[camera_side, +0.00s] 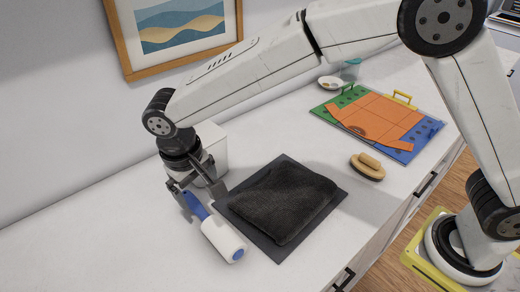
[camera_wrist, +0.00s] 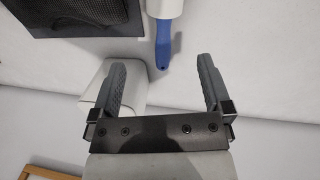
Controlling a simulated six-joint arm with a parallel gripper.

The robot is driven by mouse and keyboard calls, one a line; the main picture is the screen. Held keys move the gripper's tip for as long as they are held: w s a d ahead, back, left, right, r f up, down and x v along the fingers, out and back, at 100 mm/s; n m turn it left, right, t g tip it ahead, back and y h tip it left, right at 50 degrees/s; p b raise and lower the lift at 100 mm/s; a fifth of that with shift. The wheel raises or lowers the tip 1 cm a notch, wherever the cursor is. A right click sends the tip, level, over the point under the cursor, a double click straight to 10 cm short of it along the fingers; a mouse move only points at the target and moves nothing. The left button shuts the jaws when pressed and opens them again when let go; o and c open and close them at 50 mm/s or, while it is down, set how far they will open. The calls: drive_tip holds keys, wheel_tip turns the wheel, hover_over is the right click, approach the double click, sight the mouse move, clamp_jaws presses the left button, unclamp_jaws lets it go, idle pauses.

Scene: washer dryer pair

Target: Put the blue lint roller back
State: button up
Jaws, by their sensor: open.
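The blue lint roller lies on the white counter, its white roll (camera_side: 222,238) toward the front and its blue handle (camera_side: 195,205) toward my gripper. In the wrist view the blue handle (camera_wrist: 163,45) points down toward the space between the fingers, with part of the white roll cut off at the top edge. My gripper (camera_side: 201,196) is open and empty, pointing down at the handle end. In the wrist view my gripper (camera_wrist: 160,72) has its fingers wide apart, with the handle tip between and just beyond them. A white container (camera_side: 209,146) stands behind my gripper, partly hidden by it.
A dark folded cloth (camera_side: 284,200) lies on a dark mat (camera_side: 264,240) right of the roller. A wooden brush (camera_side: 367,167) sits farther right. A colored folding board with an orange garment (camera_side: 375,115), a small white dish (camera_side: 330,83) and a teal cup (camera_side: 351,68) are at the back.

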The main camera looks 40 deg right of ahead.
drive_tip(key=shift+m+t+y, duration=0.3)
drive_tip(key=shift+y, duration=0.4)
drive_tip(key=s+d, duration=0.1)
drive_tip(key=d, duration=1)
drive_tip(key=s+d+f, duration=0.1)
drive_tip(key=d, duration=0.4)
drive_tip(key=shift+s+d, duration=0.3)
drive_tip(key=shift+m+t, duration=0.3)
drive_tip(key=shift+t, duration=0.1)
drive_tip(key=s+d, duration=0.1)
drive_tip(key=d, duration=0.1)
drive_tip(key=s+d, duration=0.2)
drive_tip(key=s+d+f, duration=0.1)
drive_tip(key=d, duration=0.2)
drive_tip(key=shift+s, duration=0.2)
drive_tip(key=shift+t, duration=0.4)
drive_tip(key=s+d, duration=0.2)
drive_tip(key=s+d+f, duration=0.1)
drive_tip(key=s+d, duration=0.2)
drive_tip(key=shift+s+f, duration=0.2)
drive_tip(key=shift+s, duration=0.15)
